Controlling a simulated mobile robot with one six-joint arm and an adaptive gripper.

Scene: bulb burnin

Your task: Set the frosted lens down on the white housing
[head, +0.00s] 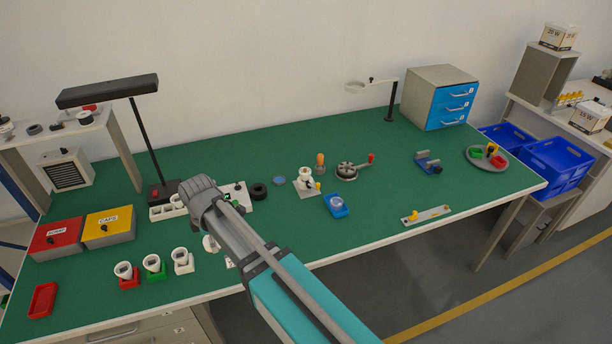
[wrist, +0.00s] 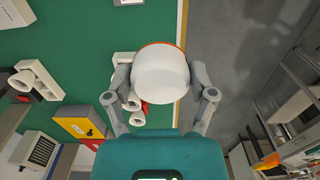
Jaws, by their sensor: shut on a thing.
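My gripper (wrist: 160,76) is shut on the frosted lens (wrist: 160,80), a smooth white dome with an orange rim at its far side in the wrist view. One finger lies on each side of it. In the head view my wrist and gripper (head: 203,192) are over the left half of the bench, and the lens is hidden there. Three white cup-shaped housings stand in a row near the front edge, on red, green and white bases. In the wrist view the lens and a finger partly cover this row.
A red bin (head: 55,238) and a yellow bin (head: 108,227) stand left of the row. A black lamp (head: 160,190) stands behind my gripper.

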